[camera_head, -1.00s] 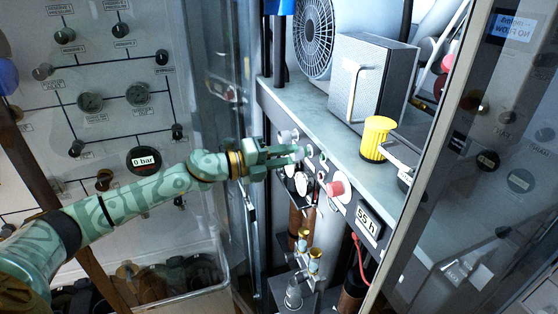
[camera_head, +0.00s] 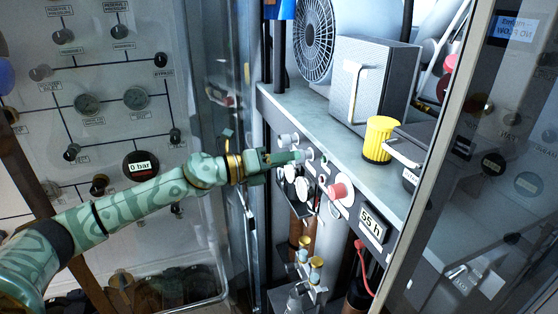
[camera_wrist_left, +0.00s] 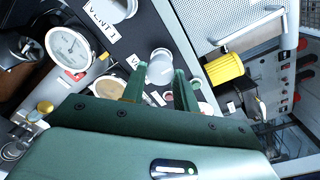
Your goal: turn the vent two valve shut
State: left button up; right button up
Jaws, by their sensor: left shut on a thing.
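A pale grey valve knob (camera_wrist_left: 160,66) sticks out of the dark panel front (camera_wrist_left: 148,24); it also shows in the head view (camera_head: 309,154). My left gripper (camera_head: 300,156) reaches it from the left, and its two green fingers (camera_wrist_left: 159,80) are shut on the knob from both sides in the left wrist view. A label (camera_wrist_left: 133,62) beside this knob is mostly hidden and I cannot read it whole. A second pale knob (camera_head: 290,139), beside a label "VENT 1" in the wrist view, stands free to the left. My right gripper is not in view.
Round white gauges (camera_head: 289,171) sit below the knobs, and a red-pink knob (camera_head: 340,191) and a "55 h" display (camera_head: 372,226) to the right. A yellow ribbed cup (camera_head: 379,140) and a grey box (camera_head: 372,82) stand on the shelf. A glass door edge (camera_head: 430,150) bounds the right.

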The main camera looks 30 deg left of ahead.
pick_arm(q)
jog(key=shift+w+a+r, duration=0.1)
jog(key=shift+a+r, duration=0.05)
jog(key=shift+r, duration=0.1)
jog(key=o, duration=1)
jog(key=shift+f, duration=0.15)
jog(key=b+v, duration=0.3)
jog(key=v, duration=1.4)
jog(key=shift+f, duration=0.15)
